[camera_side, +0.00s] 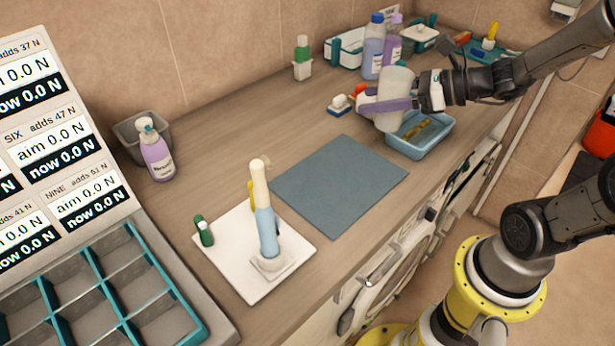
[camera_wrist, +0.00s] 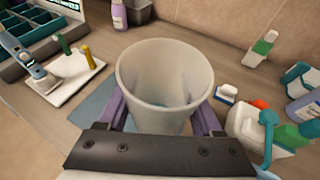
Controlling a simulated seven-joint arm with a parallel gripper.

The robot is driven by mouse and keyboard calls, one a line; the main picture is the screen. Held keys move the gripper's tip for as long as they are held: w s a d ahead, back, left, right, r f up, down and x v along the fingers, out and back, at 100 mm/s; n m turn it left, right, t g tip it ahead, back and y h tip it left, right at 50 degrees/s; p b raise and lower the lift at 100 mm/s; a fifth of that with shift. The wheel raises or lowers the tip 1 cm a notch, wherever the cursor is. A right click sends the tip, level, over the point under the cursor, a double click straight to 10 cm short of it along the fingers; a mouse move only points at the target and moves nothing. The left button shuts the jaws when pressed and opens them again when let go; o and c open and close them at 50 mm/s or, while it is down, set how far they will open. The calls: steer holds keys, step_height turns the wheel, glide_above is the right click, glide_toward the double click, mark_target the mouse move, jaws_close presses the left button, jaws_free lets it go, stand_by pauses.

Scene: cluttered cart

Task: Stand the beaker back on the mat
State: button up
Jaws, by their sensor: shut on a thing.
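The beaker (camera_side: 397,85) is a whitish, cloudy cup, held in the air over the far right of the counter, above or just behind the blue tray. It looks close to upright in the side view, leaning slightly. My gripper (camera_side: 385,106) is shut around its side with purple fingers. In the wrist view the open mouth of the beaker (camera_wrist: 165,75) faces the camera, with a finger on each side. The mat (camera_side: 340,188) is a flat blue-grey square in mid-counter, bare, to the left of and nearer than the beaker. The beaker hides most of it in the wrist view.
A blue tray (camera_side: 440,142) with a yellowish thing lies under my gripper. Bottles (camera_side: 373,48) stand behind it. A white board (camera_side: 222,262) with an upright blue-and-cream tool (camera_side: 265,215) lies left of the mat. A purple bottle (camera_side: 157,157) stands at the far left.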

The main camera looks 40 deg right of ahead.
steer(key=s+a+r+n+g+y, duration=0.1)
steer(key=s+a+n+g+y, duration=0.2)
steer(key=a+n, duration=0.15)
steer(key=s+a+n+g+y, duration=0.3)
steer(key=a+n+g, duration=0.1)
steer(key=a, duration=0.2)
steer(key=shift+m, duration=0.25)
steer(key=w+a+f, duration=0.1)
steer(key=w+f, duration=0.2)
steer(key=w, duration=0.1)
steer(key=w+a+f, duration=0.2)
steer(key=w+f, duration=0.1)
steer(key=w, duration=0.2)
steer(key=w+a+f, duration=0.2)
steer(key=w+f, duration=0.1)
steer(key=w, duration=0.1)
steer(key=shift+w+f, duration=0.15)
steer(key=shift+f, duration=0.05)
steer(key=shift+w+a+f, duration=0.1)
steer(key=shift+w+f, duration=0.05)
steer(key=shift+f, duration=1.55)
steer(key=shift+f, duration=0.15)
steer(key=o, duration=1.5)
